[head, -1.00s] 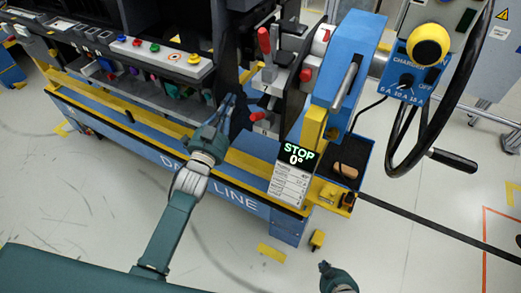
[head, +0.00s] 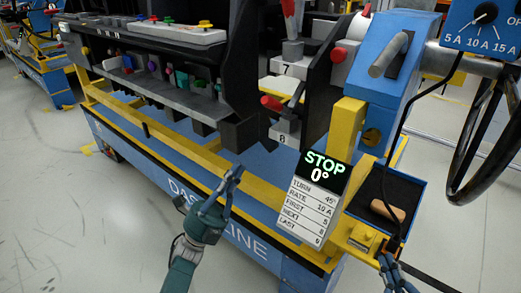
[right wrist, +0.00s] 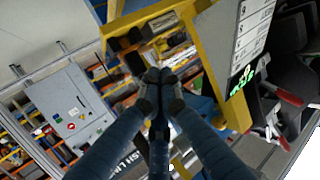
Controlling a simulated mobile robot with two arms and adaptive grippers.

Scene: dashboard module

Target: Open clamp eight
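A clamp with a red-tipped handle (head: 272,103) sits low on the dark fixture; its small plate (head: 285,139) bears a mark that looks like 8 or 0. Another red-handled clamp (head: 291,45) is above it. My left gripper (head: 235,172) is below and left of the lower clamp, in front of the yellow rail, apart from it. Its fingers look slightly parted and empty. My right gripper (head: 386,257) is at the lower right by the black tray. In the right wrist view its fingertips (right wrist: 156,75) meet with nothing visible between them.
A display panel (head: 314,200) reads STOP 0°, with LAST 0 below. A blue housing (head: 388,70), yellow post (head: 344,127) and black tray (head: 408,190) with a brown item stand right of the clamps. A handwheel (head: 468,150) is at the far right.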

